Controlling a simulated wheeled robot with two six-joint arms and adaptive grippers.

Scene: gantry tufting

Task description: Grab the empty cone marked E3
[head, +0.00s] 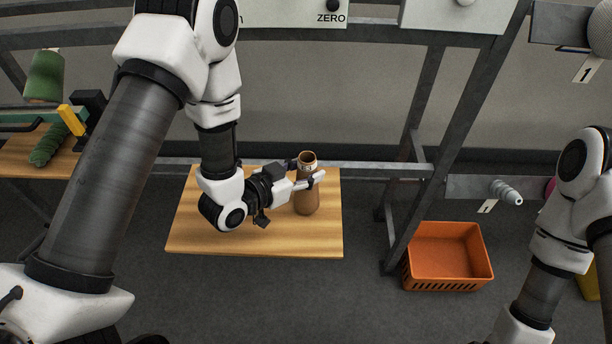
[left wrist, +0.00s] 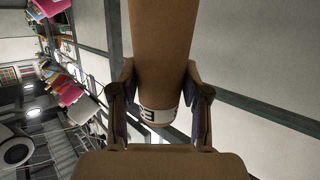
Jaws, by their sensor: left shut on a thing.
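A brown, empty cone (head: 307,198) stands upright over the wooden board (head: 200,238) in the middle of the head view. My left gripper (head: 308,183) is shut around its upper part, just below the open top. In the left wrist view the cone (left wrist: 160,45) runs between the two fingers (left wrist: 160,105). I cannot tell whether the cone's base touches the board. My right arm is at the right edge, with its gripper out of the picture.
An orange crate (head: 447,252) stands on the floor at the right, beside a grey frame post (head: 408,195). A grey peg (head: 506,192) sits on a bar above it. A green cone (head: 46,76) and a yellow-handled tool (head: 71,120) are at the left. The board's left part is bare.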

